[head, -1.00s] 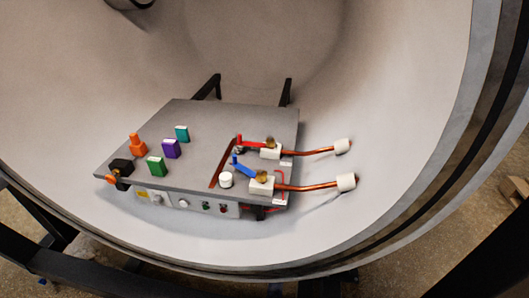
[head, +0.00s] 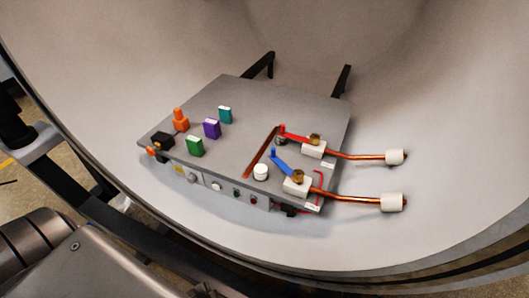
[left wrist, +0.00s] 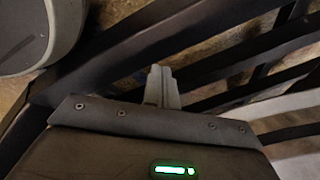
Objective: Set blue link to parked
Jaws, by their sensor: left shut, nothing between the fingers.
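The blue link (head: 284,164) is a short blue bar with an upright knob at its far left end. Its near right end meets a brass pivot on a white block (head: 297,184). The bar lies over the grey plate, angled toward the dark red slot (head: 262,152). A similar red link (head: 296,135) sits just behind it on its own white block (head: 314,149). My left gripper (left wrist: 162,86) shows in the left wrist view with its fingers together and empty, outside the furnace and away from the links. My right gripper is not in view.
The grey unit (head: 235,90) stands inside the round furnace chamber. It carries green (head: 195,146), purple (head: 212,128) and teal (head: 225,114) blocks, an orange piece (head: 180,119) and a white knob (head: 261,172). Copper rods (head: 350,198) extend right. The chamber rim and dark frame bars lie in front.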

